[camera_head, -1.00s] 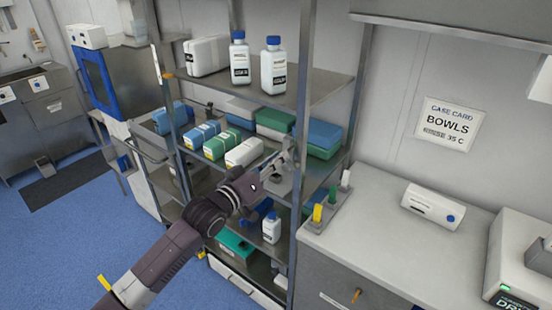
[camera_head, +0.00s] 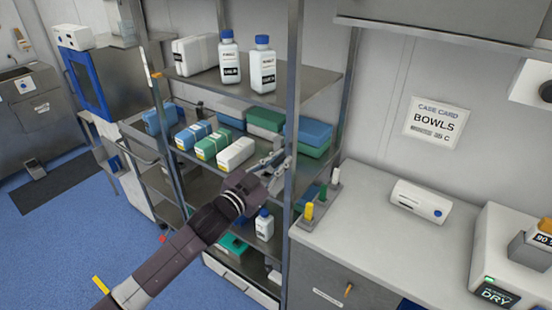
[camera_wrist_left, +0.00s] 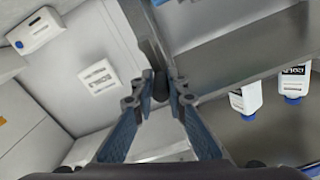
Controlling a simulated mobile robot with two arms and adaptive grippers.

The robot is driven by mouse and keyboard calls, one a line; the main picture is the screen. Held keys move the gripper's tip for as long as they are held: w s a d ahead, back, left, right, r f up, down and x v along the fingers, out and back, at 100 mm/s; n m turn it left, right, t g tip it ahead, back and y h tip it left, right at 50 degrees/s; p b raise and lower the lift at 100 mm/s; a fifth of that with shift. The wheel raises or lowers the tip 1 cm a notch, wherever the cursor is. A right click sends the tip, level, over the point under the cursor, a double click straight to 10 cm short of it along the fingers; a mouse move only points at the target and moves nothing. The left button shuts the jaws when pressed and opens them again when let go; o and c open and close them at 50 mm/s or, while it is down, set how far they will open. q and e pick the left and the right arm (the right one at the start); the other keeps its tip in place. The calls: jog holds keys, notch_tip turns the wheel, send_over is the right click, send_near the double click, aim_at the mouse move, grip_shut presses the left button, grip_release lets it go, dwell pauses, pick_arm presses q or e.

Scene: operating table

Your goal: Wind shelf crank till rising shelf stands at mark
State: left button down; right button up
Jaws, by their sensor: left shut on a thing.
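My left gripper (camera_head: 274,163) is at the right front post (camera_head: 293,110) of the steel shelf rack. In the left wrist view its fingers (camera_wrist_left: 160,84) are closed around a dark rounded knob (camera_wrist_left: 160,90), apparently the crank handle. The rest of the crank is hidden by the gripper and post. The middle shelf (camera_head: 203,182) bears blue, green and white packs; which shelf is the rising one I cannot tell. A small orange tab (camera_head: 157,75) on the left front post may be the mark. My right gripper is not in view.
White bottles (camera_head: 262,66) stand on the upper shelf, and another bottle (camera_head: 264,224) stands lower, near my arm. Right of the rack, a counter (camera_head: 365,225) bears coloured pegs (camera_head: 309,211), a white device (camera_head: 420,200) and a dryer box (camera_head: 500,250). Blue floor at left is open.

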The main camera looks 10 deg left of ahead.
pick_arm(q)
jog(key=shift+s+d+m, duration=0.15)
jog(key=shift+d+m, duration=0.25)
jog(key=shift+m, duration=0.6)
jog(key=c, duration=1.9)
grip_release()
jog(key=shift+c, duration=0.2)
jog(key=shift+s+f, duration=0.1)
jog(key=v, duration=1.2)
